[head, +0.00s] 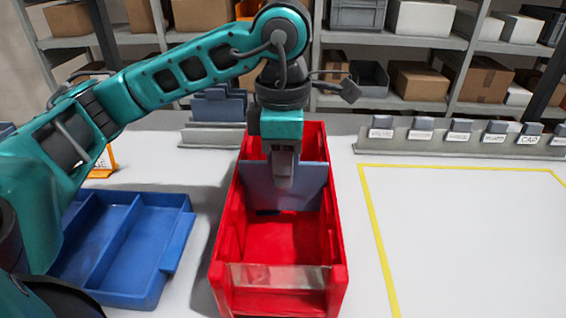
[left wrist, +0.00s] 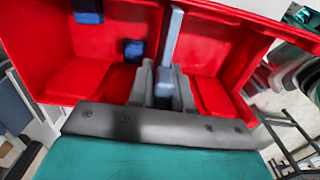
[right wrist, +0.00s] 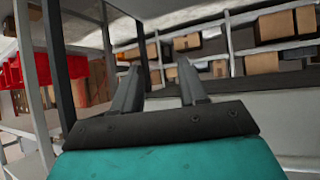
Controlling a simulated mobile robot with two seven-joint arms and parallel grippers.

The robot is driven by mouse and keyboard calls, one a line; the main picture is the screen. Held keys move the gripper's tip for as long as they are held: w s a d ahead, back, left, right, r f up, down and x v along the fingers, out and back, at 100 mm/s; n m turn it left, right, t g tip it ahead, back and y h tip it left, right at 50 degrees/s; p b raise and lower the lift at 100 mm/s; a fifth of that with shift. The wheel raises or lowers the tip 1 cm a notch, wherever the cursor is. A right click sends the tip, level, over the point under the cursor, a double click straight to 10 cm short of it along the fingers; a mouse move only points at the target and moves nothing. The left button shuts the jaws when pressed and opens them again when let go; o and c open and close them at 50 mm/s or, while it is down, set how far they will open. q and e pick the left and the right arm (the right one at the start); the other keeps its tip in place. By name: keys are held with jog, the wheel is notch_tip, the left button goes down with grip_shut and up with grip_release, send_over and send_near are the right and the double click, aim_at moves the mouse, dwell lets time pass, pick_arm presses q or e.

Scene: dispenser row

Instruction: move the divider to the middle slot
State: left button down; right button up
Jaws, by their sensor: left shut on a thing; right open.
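The divider (head: 310,182) is a grey-blue panel standing crosswise inside the long red bin (head: 338,235). My left gripper (head: 284,182) comes down from above and is shut on the divider's upper edge. In the left wrist view the divider (left wrist: 173,40) shows edge-on between the two fingers (left wrist: 164,88), with the red bin (left wrist: 75,75) on both sides. The divider's lower edge and the slots are largely hidden, so I cannot tell whether it is seated or in which slot. My right gripper (right wrist: 158,88) is open and empty, facing shelves away from the bin.
A blue tray (head: 135,245) stands left of the red bin. A grey rack with panels (head: 212,135) is behind it. A labelled rail (head: 460,140) runs along the back right. The yellow-outlined area (head: 460,235) is clear.

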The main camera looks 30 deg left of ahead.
pick_arm(q)
jog(key=shift+f+b, duration=0.5)
jog(key=shift+f, duration=0.3)
jog(key=shift+f+b, duration=1)
pick_arm(e)
jog(key=shift+w+a+f+y, duration=0.3)
jog(key=shift+w+a+f, duration=0.2)
jog(key=shift+a, duration=0.3)
pick_arm(q)
jog(key=c, duration=1)
grip_release()
jog(key=shift+o, duration=0.2)
jog(key=shift+r, duration=0.1)
pick_arm(e)
jog(key=shift+r, duration=0.1)
